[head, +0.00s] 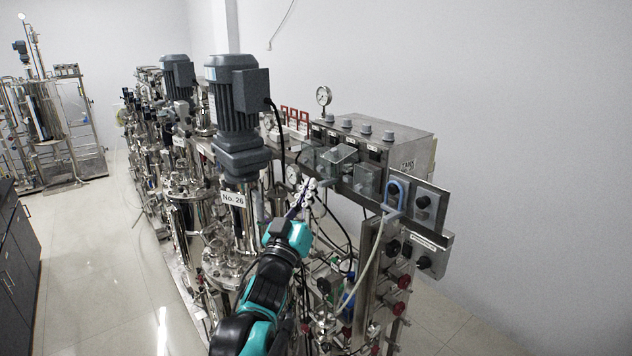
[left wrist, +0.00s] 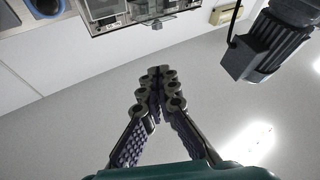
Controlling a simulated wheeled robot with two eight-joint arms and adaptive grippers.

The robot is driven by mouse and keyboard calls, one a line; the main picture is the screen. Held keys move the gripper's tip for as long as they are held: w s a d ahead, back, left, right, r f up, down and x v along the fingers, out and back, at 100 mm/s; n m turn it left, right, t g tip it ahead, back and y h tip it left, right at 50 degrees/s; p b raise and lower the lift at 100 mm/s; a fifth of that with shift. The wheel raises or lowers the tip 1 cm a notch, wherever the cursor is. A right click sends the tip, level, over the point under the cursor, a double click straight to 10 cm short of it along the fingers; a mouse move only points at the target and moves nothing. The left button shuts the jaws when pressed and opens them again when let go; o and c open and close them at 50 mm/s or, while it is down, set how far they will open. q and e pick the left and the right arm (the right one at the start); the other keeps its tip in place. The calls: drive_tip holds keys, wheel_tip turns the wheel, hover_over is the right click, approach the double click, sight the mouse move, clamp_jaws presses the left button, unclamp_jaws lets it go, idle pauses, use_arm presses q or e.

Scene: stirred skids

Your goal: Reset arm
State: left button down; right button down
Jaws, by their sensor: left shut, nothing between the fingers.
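My left arm (head: 268,285), black and teal, reaches up from the bottom middle of the head view. Its gripper (head: 308,190) is in front of the skid's instrument panel, right of the motor labelled No. 26. In the left wrist view the same gripper (left wrist: 160,88) has its two fingers meeting at the tips, with nothing between them. The finger pads are dark and ribbed. I cannot tell from the head view whether the gripper touches the panel. My right gripper does not show in either view.
A steel skid with a grey motor (head: 238,105), gauge (head: 323,96), control box (head: 385,150) and knobs stands close around my left arm. A blue hook-shaped part (head: 398,190) is at its right. Floor (head: 100,260) is free at left; dark cabinets (head: 18,250) stand at the far left.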

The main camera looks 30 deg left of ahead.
use_arm(q)
drive_tip(key=s+d+f+g+b, duration=0.25)
drive_tip(key=f+b, duration=0.25)
drive_tip(key=f, duration=0.6)
drive_tip(key=s+d+f+g+b, duration=0.1)
drive_tip(key=d+f+g+b, duration=0.15)
drive_tip(key=f+b, duration=0.6)
drive_tip(key=s+d+f+g+b, duration=0.1)
drive_tip(key=f+g+b, duration=0.2)
drive_tip(key=f, duration=1)
drive_tip(key=s+d+f+m+g+h+b, duration=0.1)
drive_tip(key=s+d+f+g+b, duration=0.1)
drive_tip(key=f, duration=0.7)
drive_tip(key=s+d+f+m+g+h+b, duration=0.1)
drive_tip(key=s+d+f+m+g+b, duration=0.1)
drive_tip(key=s+d+f+b, duration=0.3)
drive_tip(key=s+d+f+m+g+h+b, duration=0.2)
drive_tip(key=s+f, duration=0.5)
drive_tip(key=f, duration=0.6)
drive_tip(key=d+g+b, duration=0.1)
drive_tip(key=d+b, duration=0.1)
drive_tip(key=shift+s+f+b, duration=0.3)
drive_tip(key=shift+s+b, duration=0.1)
